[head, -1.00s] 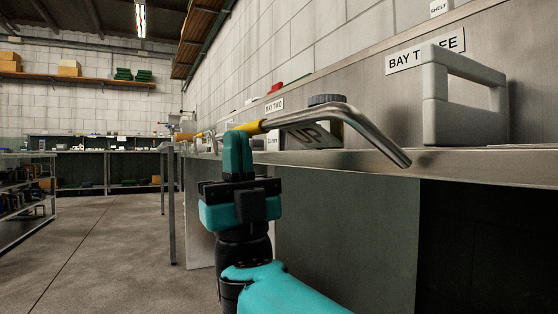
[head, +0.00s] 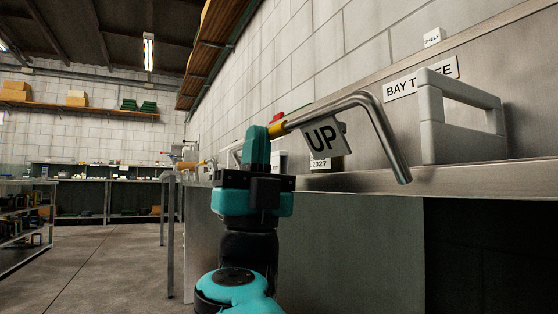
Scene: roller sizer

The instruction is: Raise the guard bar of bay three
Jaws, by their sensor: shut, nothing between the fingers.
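The guard bar (head: 330,106) is a bent metal rod with a yellow sleeve (head: 279,129) and a plate reading "UP" (head: 323,138), which faces me. Its right end bends down to the front edge of the steel bench, in front of the sign "BAY T..EE" (head: 401,88), whose middle is hidden. My gripper (head: 257,140) points upward with its teal fingers shut and empty. The fingertips are at the left end of the yellow sleeve and overlap the bar in the picture. I cannot tell whether they touch it.
A pale grey frame-shaped block (head: 459,143) stands on the steel bench (head: 470,182) at right. A label reading "2027" (head: 320,164) shows under the plate. Shelves (head: 22,215) stand at far left. The floor (head: 90,270) at left is clear.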

